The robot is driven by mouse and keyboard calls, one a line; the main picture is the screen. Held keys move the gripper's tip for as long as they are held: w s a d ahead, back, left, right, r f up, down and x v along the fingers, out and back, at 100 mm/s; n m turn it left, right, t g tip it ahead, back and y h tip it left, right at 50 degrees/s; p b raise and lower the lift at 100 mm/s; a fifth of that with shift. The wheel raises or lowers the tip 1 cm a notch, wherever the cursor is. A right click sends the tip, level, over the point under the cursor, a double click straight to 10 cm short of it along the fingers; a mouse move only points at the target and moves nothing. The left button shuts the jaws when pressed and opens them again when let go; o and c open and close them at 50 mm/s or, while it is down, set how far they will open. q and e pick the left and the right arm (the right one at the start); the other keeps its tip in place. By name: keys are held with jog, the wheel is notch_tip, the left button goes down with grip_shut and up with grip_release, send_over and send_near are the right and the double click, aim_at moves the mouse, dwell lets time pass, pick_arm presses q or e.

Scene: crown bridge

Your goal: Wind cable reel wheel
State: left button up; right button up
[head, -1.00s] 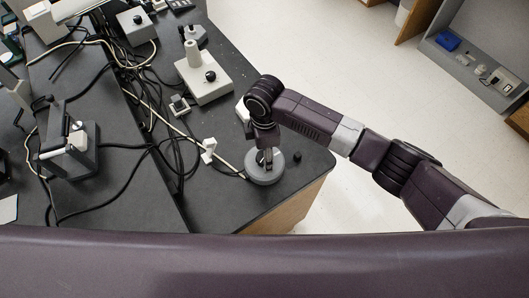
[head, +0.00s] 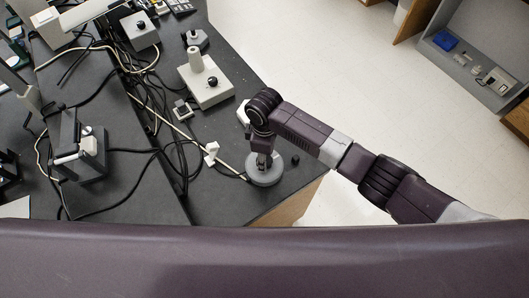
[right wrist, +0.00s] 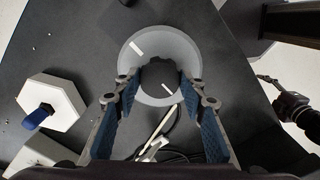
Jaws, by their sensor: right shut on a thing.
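The cable reel wheel (head: 265,176) is a flat grey disc lying on the black bench top near its right front corner. My right gripper (head: 263,160) comes down on the wheel from above. In the right wrist view its two blue-padded fingers (right wrist: 162,84) are shut on the knob, one on each side. The head view hides the knob behind the gripper. My left gripper is not in view.
A small black knob (head: 295,159) stands right of the wheel. A white clip-like piece (head: 211,152) and a pale cord (head: 228,168) lie to its left. A beige device (head: 209,92) stands behind. Black cables (head: 180,160) tangle across the bench's left half.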

jog(key=o, duration=1.2)
jog(key=shift+c, duration=0.2)
notch_tip(320, 180, up, 12)
jog(key=shift+a, duration=0.1)
